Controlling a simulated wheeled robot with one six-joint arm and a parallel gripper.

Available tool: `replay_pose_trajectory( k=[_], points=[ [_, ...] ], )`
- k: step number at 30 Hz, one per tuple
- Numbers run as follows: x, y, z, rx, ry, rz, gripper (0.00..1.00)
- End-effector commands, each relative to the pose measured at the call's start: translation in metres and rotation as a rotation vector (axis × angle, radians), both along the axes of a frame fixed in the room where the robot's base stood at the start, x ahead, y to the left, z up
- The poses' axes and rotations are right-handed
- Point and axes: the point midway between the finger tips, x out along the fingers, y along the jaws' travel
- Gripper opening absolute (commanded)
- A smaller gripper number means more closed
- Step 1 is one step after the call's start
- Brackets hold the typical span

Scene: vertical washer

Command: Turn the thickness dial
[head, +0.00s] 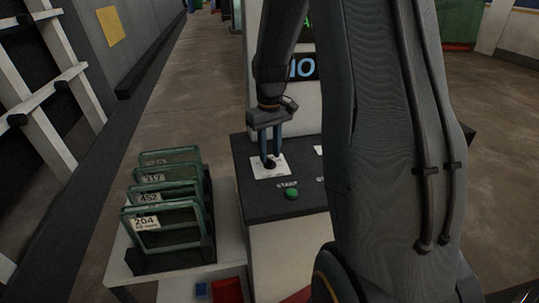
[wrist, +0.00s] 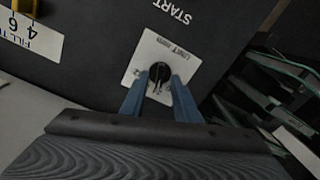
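The dial is a small black knob (head: 270,164) on a white square plate (head: 257,172) at the left of a dark panel top. In the wrist view the black knob (wrist: 160,71) sits on its white plate (wrist: 143,55), whose print is too small to read surely. My gripper (head: 270,155) points down over the plate. Its two blue fingers are apart, with the tips (wrist: 160,78) at either side of the knob in the wrist view. I see no clear contact, and the fingers hide part of the plate.
A green button (head: 292,194) marked START is on the same panel (head: 262,207), in front of the dial. A rack of green-framed, numbered plates (head: 166,225) stands to the left. A yellow part (wrist: 29,7) with a numbered label (wrist: 30,36) shows at the wrist view's upper left.

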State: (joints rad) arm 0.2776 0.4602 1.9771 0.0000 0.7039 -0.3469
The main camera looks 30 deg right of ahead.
Motion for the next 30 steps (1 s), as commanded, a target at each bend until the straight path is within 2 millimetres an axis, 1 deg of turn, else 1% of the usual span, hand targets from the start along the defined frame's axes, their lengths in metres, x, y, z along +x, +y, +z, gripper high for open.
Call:
replay_pose_trajectory(
  k=[6, 9, 12, 16, 30],
  points=[
    [0.002, 0.000, 0.035, -0.002, -0.006, 0.000, 0.28],
    [0.002, 0.000, 0.049, -0.002, -0.005, 0.000, 0.28],
    [0.001, 0.000, 0.058, -0.001, -0.004, 0.000, 0.28],
    [0.001, 0.000, 0.064, -0.001, -0.003, 0.000, 0.28],
    [0.000, 0.000, 0.064, -0.001, -0.002, 0.000, 0.28]
  ],
)
